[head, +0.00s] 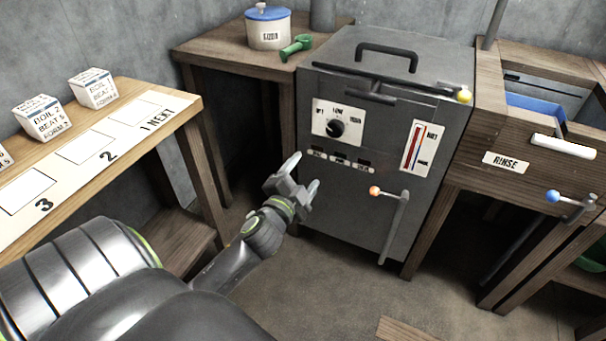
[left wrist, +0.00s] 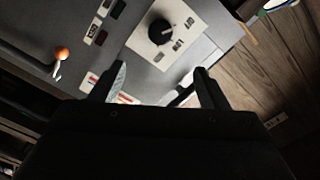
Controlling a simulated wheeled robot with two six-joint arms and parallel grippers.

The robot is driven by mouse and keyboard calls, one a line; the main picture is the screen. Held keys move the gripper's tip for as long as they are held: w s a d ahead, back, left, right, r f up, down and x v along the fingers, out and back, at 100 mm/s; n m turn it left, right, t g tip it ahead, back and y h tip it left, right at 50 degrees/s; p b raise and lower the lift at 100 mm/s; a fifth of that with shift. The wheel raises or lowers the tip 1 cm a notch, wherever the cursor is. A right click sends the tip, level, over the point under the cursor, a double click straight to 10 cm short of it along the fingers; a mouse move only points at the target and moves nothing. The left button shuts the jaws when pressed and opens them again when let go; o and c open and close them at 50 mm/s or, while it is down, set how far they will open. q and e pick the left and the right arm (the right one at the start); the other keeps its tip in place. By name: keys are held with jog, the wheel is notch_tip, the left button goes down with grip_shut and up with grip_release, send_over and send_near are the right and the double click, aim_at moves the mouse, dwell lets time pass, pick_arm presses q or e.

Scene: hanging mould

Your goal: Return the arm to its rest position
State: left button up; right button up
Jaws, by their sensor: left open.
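My left arm comes in from the lower left in the head view. Its gripper (head: 304,177) is open and empty in front of the grey machine (head: 345,215), apart from its controls as far as I can see. In the left wrist view the two fingers (left wrist: 160,85) are spread, with the machine's front panel beyond them. The black knob (head: 336,128) on its white dial plate also shows in the left wrist view (left wrist: 161,32). My right gripper is not in view.
The machine has an orange-tipped lever (head: 395,225) and a gauge (head: 417,148). A wooden shelf (head: 190,105) with numbered places and white boxes (head: 42,120) is at left. A white pot (head: 268,30) and green scoop (head: 296,46) stand behind. The rinse basin (head: 505,160) is at right.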

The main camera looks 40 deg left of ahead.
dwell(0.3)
